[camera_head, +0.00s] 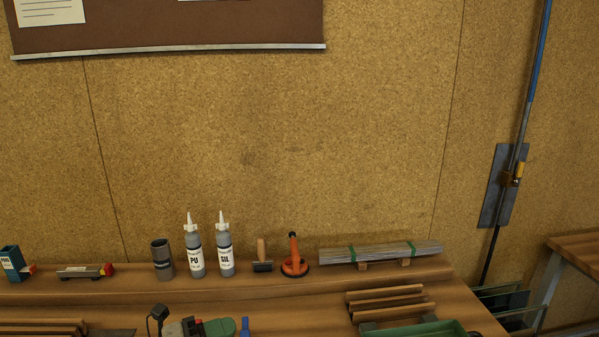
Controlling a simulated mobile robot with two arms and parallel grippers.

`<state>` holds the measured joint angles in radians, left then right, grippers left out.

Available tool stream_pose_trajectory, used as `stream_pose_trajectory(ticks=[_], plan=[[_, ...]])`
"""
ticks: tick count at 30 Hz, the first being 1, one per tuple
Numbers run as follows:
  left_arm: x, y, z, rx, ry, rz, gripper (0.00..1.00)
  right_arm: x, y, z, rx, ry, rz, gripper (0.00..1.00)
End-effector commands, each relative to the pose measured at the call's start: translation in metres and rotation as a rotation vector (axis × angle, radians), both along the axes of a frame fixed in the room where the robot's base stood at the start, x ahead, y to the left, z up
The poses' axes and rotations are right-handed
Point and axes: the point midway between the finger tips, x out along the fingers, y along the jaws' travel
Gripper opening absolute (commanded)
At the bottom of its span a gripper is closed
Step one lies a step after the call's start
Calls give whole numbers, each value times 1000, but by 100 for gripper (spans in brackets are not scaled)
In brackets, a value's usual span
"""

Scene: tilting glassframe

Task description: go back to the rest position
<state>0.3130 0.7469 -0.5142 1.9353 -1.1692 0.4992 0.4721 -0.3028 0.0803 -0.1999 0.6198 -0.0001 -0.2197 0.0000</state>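Neither of my grippers shows in the head view, and no part of my arms is in sight. The view holds a wooden workbench (270,287) along the bottom, set against a cork-like wall (280,130). Whether my grippers are open or shut is hidden.
On the bench's back ledge stand a PU bottle (194,253), a SIL bottle (225,254), an orange suction lifter (294,262) and a strapped bundle of strips (380,252). Wooden bars (388,300) and a green tray (415,330) lie in front. A second table (580,250) stands at right.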

Motion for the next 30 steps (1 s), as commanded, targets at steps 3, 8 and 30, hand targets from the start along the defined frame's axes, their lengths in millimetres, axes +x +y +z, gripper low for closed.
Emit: stream_pose_trajectory(ticks=[3, 8, 30], plan=[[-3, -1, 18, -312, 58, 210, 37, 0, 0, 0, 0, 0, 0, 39], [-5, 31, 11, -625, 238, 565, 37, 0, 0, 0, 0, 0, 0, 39], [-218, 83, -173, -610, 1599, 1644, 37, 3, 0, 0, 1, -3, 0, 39]])
